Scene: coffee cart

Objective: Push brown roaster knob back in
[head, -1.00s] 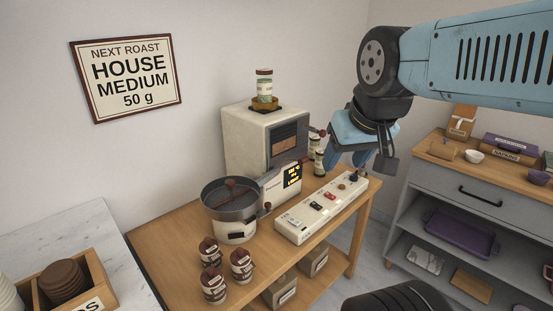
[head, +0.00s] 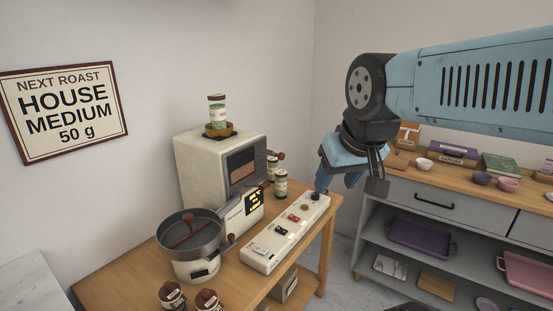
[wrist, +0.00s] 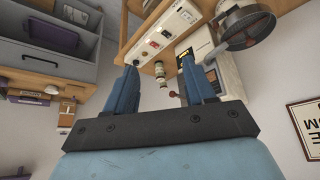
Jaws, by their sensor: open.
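The cream roaster (head: 195,178) stands at the back of the wooden cart, with a dark window in its front. A small brown knob (head: 281,155) sticks out at the roaster's right side, above the small jars. In the wrist view a dark red-brown knob (wrist: 173,94) shows beyond the fingers, close to the right finger in the picture; I cannot tell its depth. My gripper (head: 338,184) hangs to the right of the roaster, near the far end of the switch panel. Its blue fingers, also in the wrist view (wrist: 160,66), are apart with nothing held between them.
A switch panel (head: 262,258) lies along the cart's front edge. A round cooling pan (head: 190,238) with a brown handle stands at left. Small jars (head: 281,184) stand beside the roaster. A grey shelf unit (head: 400,215) is at right, with open floor between.

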